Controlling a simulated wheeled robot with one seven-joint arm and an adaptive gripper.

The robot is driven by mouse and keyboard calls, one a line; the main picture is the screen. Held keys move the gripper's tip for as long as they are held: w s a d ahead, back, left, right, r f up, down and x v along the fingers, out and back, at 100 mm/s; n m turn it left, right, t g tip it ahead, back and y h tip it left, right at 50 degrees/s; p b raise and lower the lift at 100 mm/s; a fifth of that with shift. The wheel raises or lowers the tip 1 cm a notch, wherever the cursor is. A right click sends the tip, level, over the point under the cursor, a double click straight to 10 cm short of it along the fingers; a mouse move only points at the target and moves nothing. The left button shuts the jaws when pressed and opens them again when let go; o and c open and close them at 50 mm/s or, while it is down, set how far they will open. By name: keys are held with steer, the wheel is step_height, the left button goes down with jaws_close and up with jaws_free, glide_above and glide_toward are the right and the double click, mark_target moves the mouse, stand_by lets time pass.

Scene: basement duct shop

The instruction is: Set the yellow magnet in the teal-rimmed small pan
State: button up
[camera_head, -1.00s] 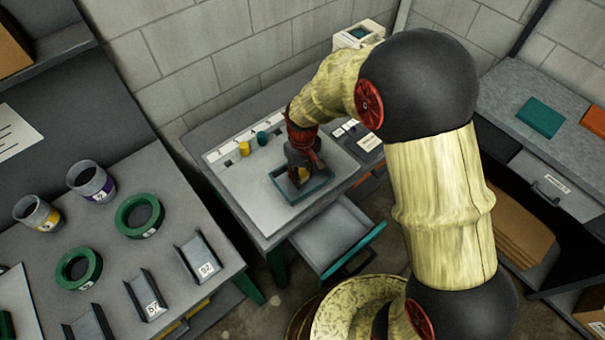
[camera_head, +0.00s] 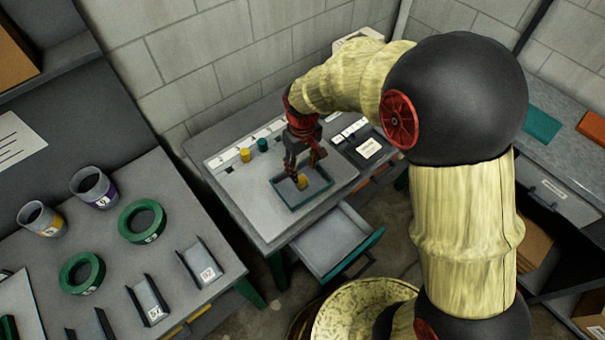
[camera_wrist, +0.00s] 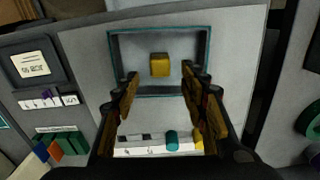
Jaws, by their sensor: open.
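A yellow magnet (camera_head: 302,182) lies on the floor of the teal-rimmed small pan (camera_head: 284,205). In the wrist view the magnet (camera_wrist: 160,65) looks like a small block, apart from the walls of the pan (camera_wrist: 118,62). My gripper (camera_head: 303,168) is just above the pan, pointing down. In the wrist view my gripper (camera_wrist: 162,92) has its two fingers spread wide with nothing between the tips. The magnet stands clear of both fingers.
A white numbered strip (camera_head: 226,158) behind the pan has another yellow piece (camera_head: 245,155) and a teal piece (camera_head: 262,145) by it. A dark tray with a label card (camera_head: 369,148) is right of the pan. An open drawer (camera_head: 335,240) juts out in front.

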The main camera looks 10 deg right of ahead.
steer(key=shift+r, duration=2.25)
step_height(320, 180, up, 6)
steer(key=m+t, duration=0.1)
glide_above(303, 180)
steer(key=s+d, duration=0.2)
steer(key=d, duration=0.1)
steer(key=s+d+r+m+t, duration=0.3)
steer(key=s+d+r, duration=0.4)
steer(key=s+r, duration=0.35)
steer(key=s+d+r+m+t, duration=0.1)
steer(key=s+d+r+m, duration=0.1)
steer(key=s, duration=0.5)
steer(key=shift+s+d+r+t, duration=0.3)
steer(key=shift+s+d+r, duration=0.1)
steer(key=shift+d+r, duration=0.25)
steer(key=shift+f, duration=0.1)
